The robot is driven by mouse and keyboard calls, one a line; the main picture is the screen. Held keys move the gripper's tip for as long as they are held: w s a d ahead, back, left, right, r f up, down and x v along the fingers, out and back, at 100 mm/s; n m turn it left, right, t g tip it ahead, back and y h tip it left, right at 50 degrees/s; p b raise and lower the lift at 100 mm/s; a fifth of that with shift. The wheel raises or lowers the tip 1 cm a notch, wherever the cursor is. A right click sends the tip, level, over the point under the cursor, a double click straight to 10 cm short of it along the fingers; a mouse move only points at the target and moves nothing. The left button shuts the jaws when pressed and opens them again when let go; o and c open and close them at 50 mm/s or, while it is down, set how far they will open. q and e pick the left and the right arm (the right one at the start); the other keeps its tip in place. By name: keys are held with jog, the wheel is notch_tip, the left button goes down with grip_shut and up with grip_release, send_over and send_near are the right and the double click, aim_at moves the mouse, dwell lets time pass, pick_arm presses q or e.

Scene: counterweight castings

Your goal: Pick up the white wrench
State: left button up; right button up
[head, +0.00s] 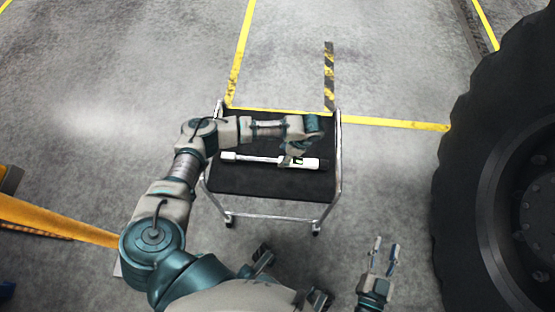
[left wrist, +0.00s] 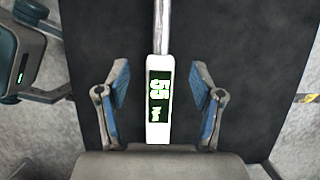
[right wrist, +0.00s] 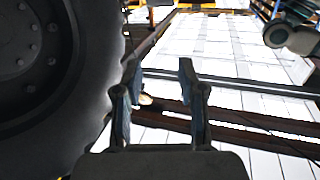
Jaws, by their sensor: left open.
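The white wrench (head: 258,158) lies across the black top of a cart. It has a grey shaft and a thicker white handle at the right. In the left wrist view, its white handle (left wrist: 158,136) has a dark panel with bright green figures. My left gripper (head: 297,150) is over the handle end. In the left wrist view, the open blue-padded fingers of my left gripper (left wrist: 160,80) stand on both sides of the handle, with gaps between. My right gripper (head: 384,252) is open and empty, off to the right of the cart.
The cart (head: 265,186) has a silver tube frame on casters. A large black tyre (head: 470,170) stands at the right, also close to my right gripper in the right wrist view (right wrist: 95,70). Yellow floor lines (head: 395,123) mark the grey floor. Open floor lies beyond the cart.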

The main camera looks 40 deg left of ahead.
aim_at(278, 159)
pick_arm(q)
jog(key=b+x, duration=0.2)
jog(key=x, duration=0.3)
jog(key=shift+a, duration=0.1)
grip_shut()
pick_arm(e)
jog(key=r+t, duration=0.3)
jog(key=r+t+y, duration=0.1)
jog(key=r, duration=0.1)
jog(key=shift+s+a+t, duration=0.2)
jog(key=shift+s+t, duration=0.1)
